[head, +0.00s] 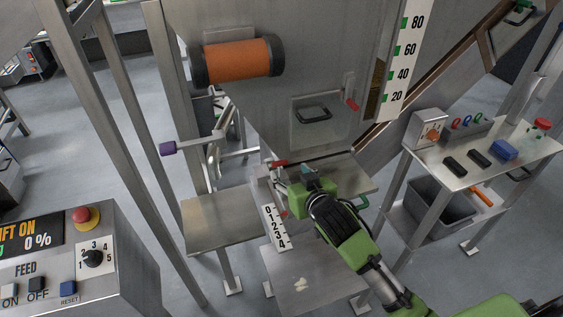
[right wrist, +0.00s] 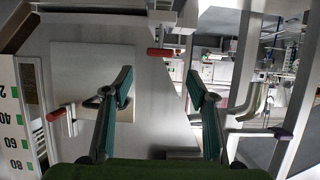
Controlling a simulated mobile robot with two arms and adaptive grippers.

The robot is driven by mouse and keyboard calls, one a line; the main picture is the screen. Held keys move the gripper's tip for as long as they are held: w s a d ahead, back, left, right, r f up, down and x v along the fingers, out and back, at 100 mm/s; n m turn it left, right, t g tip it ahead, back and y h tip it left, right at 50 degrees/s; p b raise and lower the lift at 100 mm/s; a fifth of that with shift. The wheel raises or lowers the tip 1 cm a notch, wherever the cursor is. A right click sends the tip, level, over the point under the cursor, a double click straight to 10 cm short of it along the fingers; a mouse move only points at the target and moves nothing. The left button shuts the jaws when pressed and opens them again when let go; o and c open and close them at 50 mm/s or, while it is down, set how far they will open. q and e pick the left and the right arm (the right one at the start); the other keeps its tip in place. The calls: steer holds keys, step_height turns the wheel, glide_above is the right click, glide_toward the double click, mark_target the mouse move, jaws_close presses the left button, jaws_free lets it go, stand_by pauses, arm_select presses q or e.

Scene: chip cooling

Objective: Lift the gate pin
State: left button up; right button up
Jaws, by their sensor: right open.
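A red-handled pin (head: 278,163) sits at the lower front of the steel hopper, just above and left of my right gripper (head: 295,189). In the right wrist view the same red handle (right wrist: 160,52) lies level, ahead of the gap between my fingers. My right gripper also shows in the wrist view (right wrist: 163,90), with its two fingers spread wide and nothing between them. A gap remains between the fingertips and the red handle. I cannot tell for sure that this red piece is the gate pin. My left gripper is not in view.
A second red handle (head: 352,104) is by the hatch on the hopper. A purple-ended lever (head: 168,148) sticks out at left. A 0–4 scale (head: 275,227) stands below the gripper. A side table (head: 455,178) holds small items at right; a control panel (head: 110,290) stands lower left.

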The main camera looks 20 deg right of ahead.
mark_target(280, 162)
steer(key=p+x, duration=0.1)
steer(key=x, duration=0.7)
steer(key=shift+w+f, duration=0.1)
steer(key=shift+w, duration=0.2)
